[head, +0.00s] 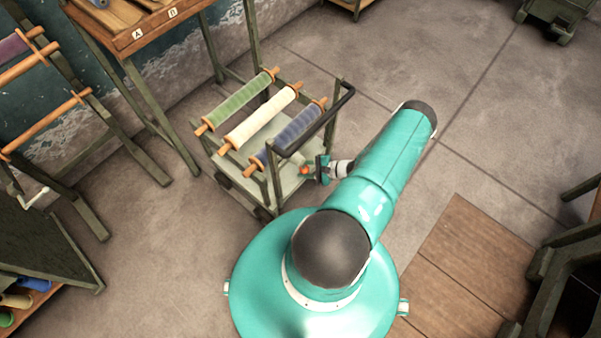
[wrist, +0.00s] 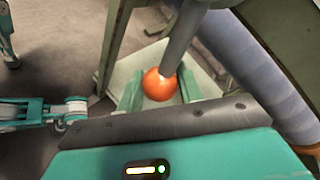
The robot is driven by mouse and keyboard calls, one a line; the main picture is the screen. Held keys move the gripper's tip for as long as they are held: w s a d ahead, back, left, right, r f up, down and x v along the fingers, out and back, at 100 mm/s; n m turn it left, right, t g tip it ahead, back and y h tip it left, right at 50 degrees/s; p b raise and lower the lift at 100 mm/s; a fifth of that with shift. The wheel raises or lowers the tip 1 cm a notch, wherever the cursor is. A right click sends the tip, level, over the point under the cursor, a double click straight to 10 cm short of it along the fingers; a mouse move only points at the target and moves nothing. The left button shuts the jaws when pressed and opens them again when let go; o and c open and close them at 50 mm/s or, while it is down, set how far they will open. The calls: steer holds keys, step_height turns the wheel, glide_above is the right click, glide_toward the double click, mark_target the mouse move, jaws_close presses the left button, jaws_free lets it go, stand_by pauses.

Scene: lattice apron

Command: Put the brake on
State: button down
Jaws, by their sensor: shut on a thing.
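A dark green trolley (head: 262,207) stands left of my arm with its black push handle (head: 318,122) toward me. An orange ball knob (wrist: 160,85) sits at the end of a grey lever (wrist: 184,42) on the trolley. In the head view the knob (head: 304,170) shows small at the trolley's near side. My gripper (wrist: 161,90) is shut on the knob, with one teal finger on each side. It also shows in the head view (head: 318,170), beside the trolley frame. The lever's other end and the wheels' brake parts are hidden.
The trolley carries green (head: 237,101), cream (head: 262,117) and blue (head: 288,136) rollers with wooden ends. A wooden desk (head: 135,30) and a rack stand to the left. Wooden boards (head: 470,275) lie at right. The floor behind my arm is clear.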

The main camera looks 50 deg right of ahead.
steer(key=shift+d+r+n+h, duration=0.25)
steer(key=shift+d+n+h, duration=0.25)
steer(key=shift+d, duration=0.25)
steer(key=c, duration=1)
jaws_free()
steer(key=shift+o, duration=0.2)
steer(key=v, duration=1.3)
steer(key=shift+s+r, duration=0.25)
steer(key=shift+r, duration=0.05)
steer(key=shift+d, duration=0.15)
